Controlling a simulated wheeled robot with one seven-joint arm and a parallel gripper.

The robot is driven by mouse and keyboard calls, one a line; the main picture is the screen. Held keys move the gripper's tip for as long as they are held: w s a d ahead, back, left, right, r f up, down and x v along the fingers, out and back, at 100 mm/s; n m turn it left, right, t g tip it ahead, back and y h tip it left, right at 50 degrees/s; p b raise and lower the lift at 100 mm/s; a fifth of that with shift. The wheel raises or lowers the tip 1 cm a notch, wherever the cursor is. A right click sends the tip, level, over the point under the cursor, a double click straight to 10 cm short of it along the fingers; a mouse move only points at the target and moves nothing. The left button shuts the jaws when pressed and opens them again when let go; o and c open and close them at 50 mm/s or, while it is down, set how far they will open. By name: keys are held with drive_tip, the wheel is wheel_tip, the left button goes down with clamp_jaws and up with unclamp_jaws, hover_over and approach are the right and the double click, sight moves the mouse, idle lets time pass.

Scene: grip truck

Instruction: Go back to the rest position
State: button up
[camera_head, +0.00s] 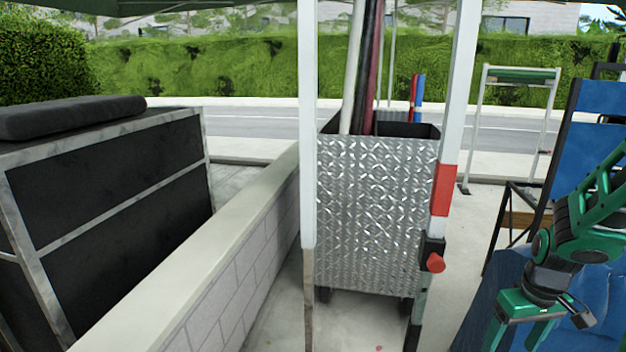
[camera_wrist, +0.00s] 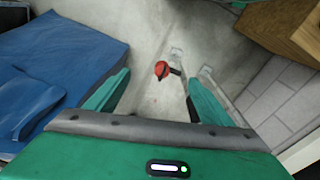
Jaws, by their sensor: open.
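My gripper (camera_head: 529,333) is at the lower right of the head view, at the end of my green and black arm. Its fingers point down, and their tips are cut off by the frame's lower edge. In the wrist view my gripper (camera_wrist: 155,92) shows two green fingers set wide apart with nothing between them. A red knob (camera_wrist: 162,69) shows beyond the fingers, apart from them, above pale ground. The red knob (camera_head: 435,263) also shows in the head view, on a black box on a white post, left of my gripper.
A metal tread-plate bin (camera_head: 370,215) holding poles stands in the middle. A low block wall (camera_head: 230,250) and a black case (camera_head: 110,190) stand left. Blue cloth (camera_head: 495,290) lies by my arm, also in the wrist view (camera_wrist: 60,70). A metal stand (camera_head: 480,120) is behind.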

drive_tip(key=s+a+r+m, duration=0.2)
drive_tip(key=s+r+m, duration=0.1)
drive_tip(key=s+r, duration=0.2)
drive_tip(key=s+a+r+m, duration=0.3)
drive_tip(key=s+r, duration=0.3)
drive_tip(key=s, duration=0.4)
drive_tip(key=shift+r+g, duration=0.3)
drive_tip(key=shift+g, duration=0.1)
